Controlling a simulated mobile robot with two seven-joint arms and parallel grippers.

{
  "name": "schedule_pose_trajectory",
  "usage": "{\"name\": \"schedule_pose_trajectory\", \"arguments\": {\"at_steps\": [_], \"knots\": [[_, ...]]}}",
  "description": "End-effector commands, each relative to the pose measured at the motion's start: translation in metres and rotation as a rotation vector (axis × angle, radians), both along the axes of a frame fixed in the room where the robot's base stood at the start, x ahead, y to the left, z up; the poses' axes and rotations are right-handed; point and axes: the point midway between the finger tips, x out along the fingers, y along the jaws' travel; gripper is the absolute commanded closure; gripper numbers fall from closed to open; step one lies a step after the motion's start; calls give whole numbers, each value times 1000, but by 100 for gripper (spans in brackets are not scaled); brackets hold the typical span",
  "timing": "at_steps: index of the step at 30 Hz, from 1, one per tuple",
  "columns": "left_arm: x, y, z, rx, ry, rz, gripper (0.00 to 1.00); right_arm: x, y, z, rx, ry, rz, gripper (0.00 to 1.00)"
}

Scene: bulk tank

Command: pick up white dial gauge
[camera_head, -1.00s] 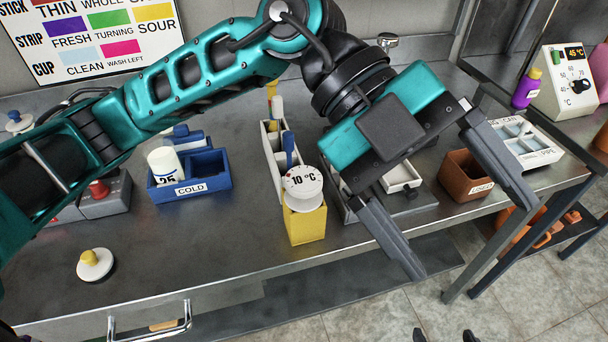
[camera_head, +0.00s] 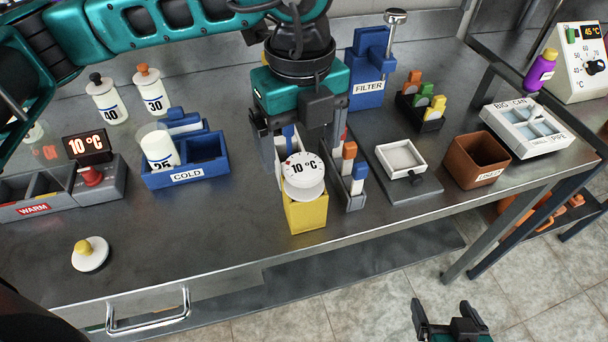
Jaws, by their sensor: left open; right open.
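My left gripper (camera_head: 301,155) is open and points down just behind and above the gauge. Its fingers are spread to the gauge's left and right in the picture; I cannot tell how near they are in depth. My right gripper (camera_head: 450,318) is open and empty at the bottom edge, over the floor in front of the bench.
A grey rack with blue and orange-topped sticks (camera_head: 356,199) stands close to the gauge's right. A blue COLD caddy (camera_head: 187,176) holding a white bottle is to its left. A white-and-yellow knobbed disc (camera_head: 90,254) lies at front left. Bench between is clear.

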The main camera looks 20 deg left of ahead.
Motion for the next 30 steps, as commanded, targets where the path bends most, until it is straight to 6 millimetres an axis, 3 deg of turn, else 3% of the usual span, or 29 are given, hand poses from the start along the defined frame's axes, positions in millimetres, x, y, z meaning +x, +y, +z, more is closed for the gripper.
{"name": "schedule_pose_trajectory", "arguments": {"at_steps": [13, 21, 30], "knots": [[0, -3, -52, -1, 2, -3, 10, -1, 0, 5, 1, 2, 0, 11], [0, -3, -56, -1, 0, -3, 10, -1, 0, 4, 1, 3, 0, 11], [0, -3, -56, -2, 1, -3, 37, -1, 0, 5, 1, 3, 0, 11]]}}
